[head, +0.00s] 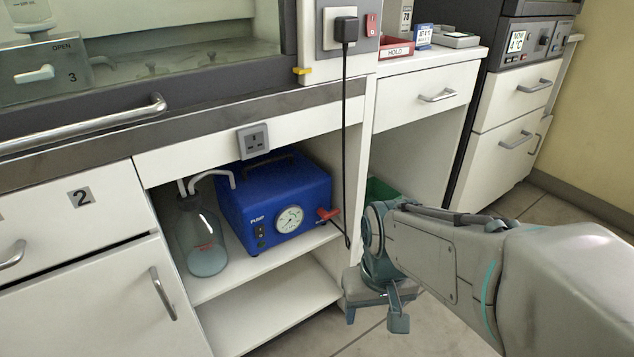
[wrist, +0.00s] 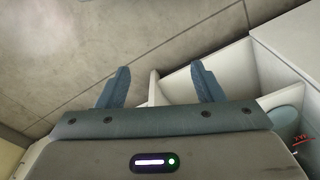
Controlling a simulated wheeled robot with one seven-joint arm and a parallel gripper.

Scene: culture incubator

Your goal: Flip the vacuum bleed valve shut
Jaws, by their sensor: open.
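The blue vacuum pump (head: 272,200) sits on the upper shelf of the open bench bay. Its red bleed valve lever (head: 328,214) sticks out at the pump's front right, beside the round gauge (head: 289,219). My gripper (head: 374,316) is low and to the right of the bay, in front of it and apart from the lever. In the wrist view my gripper (wrist: 160,85) shows two spread fingers with nothing between them, pointing towards the floor and a shelf edge. I cannot make out the valve lever in the wrist view.
A glass flask (head: 202,240) with tubing stands left of the pump. A black power cord (head: 345,150) hangs down along the bay's right side, close to the lever. A green bin (head: 382,190) is behind my arm. The lower shelf (head: 265,305) is empty.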

